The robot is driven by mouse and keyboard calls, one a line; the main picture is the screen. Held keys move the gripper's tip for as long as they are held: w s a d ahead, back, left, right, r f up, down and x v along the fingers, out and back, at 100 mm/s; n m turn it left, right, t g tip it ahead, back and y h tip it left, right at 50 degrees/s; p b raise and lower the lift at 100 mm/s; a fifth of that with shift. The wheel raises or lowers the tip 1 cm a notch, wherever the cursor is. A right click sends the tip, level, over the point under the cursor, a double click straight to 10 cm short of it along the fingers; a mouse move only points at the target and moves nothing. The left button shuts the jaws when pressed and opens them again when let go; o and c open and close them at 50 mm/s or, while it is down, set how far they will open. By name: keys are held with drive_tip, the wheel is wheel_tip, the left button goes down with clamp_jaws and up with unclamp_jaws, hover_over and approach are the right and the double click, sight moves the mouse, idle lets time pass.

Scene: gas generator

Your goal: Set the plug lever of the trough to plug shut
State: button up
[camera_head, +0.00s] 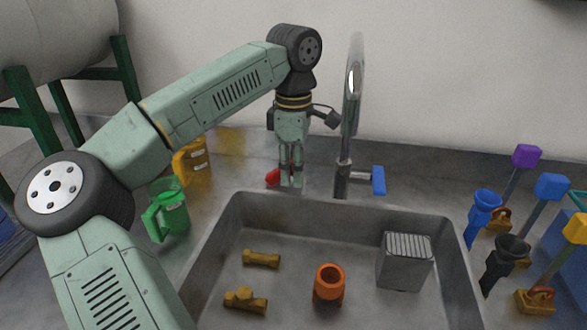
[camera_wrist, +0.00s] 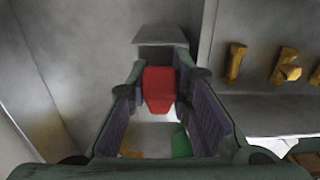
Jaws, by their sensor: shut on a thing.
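The trough (camera_head: 228,232) is a grey sink, and its rear rim runs just in front of my gripper. The plug lever (camera_head: 273,177) shows as a red handle on the counter behind that rim, left of the tap. My gripper (camera_head: 291,180) points down at it and hides part of it. In the wrist view the red lever (camera_wrist: 159,88) sits between my two fingers, which are shut on it. The lever's base and pivot are hidden, so its exact setting cannot be told.
A tall tap with a blue handle (camera_head: 378,181) stands close to the right of my gripper. A green jug (camera_head: 172,210) and a yellow canister (camera_head: 190,163) stand left. Brass fittings (camera_head: 262,259), an orange part (camera_head: 328,285) and a grey ribbed block (camera_head: 404,263) lie in the trough.

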clamp_jaws()
